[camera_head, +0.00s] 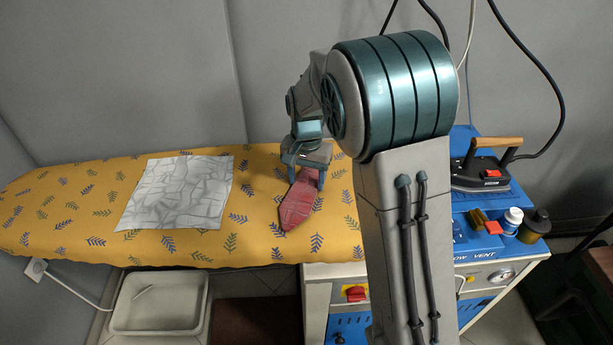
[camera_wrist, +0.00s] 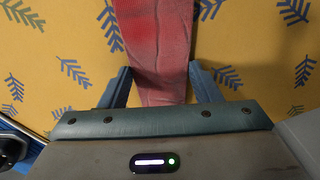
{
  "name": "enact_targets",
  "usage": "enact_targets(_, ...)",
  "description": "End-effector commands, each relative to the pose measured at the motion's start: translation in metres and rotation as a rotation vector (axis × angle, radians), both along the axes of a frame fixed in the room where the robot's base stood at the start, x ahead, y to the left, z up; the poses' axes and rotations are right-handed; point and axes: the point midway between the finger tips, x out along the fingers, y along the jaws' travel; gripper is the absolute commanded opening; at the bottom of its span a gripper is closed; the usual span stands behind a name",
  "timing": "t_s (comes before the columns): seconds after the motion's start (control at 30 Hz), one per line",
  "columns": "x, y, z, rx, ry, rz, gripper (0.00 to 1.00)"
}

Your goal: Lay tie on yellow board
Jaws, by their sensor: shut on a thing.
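The red tie (camera_head: 299,201) is at the right part of the yellow board (camera_head: 262,185), which has a blue leaf pattern. My gripper (camera_head: 306,179) is over the board at the tie's far end. In the wrist view the tie (camera_wrist: 154,45) runs between the two blue fingers of my gripper (camera_wrist: 157,88). My gripper is shut on the tie, though the grip itself is partly hidden below the palm. The tie's wide end points toward the board's front edge. I cannot tell whether the whole tie touches the board.
A crumpled grey-white cloth (camera_head: 178,192) lies on the board left of the tie. An iron (camera_head: 486,165) stands on the blue surface at right, near small bottles (camera_head: 533,226). A white basin (camera_head: 159,302) is below the board. The board's left end is clear.

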Motion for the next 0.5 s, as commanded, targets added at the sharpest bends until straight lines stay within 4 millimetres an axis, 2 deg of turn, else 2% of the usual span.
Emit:
enact_targets(0.1, 0.0, 0.0, -0.0042, 0.0, 0.0, 0.0, 0.35)
enact_targets(0.13, 0.0, 0.0001, -0.0035, 0.0, 0.0, 0.0, 0.63)
enact_targets(0.2, 0.0, 0.0001, -0.0029, 0.0, 0.0, 0.0, 0.79)
enact_targets(0.5, 0.0001, 0.0001, -0.0009, 0.0, 0.0, 0.0, 0.79)
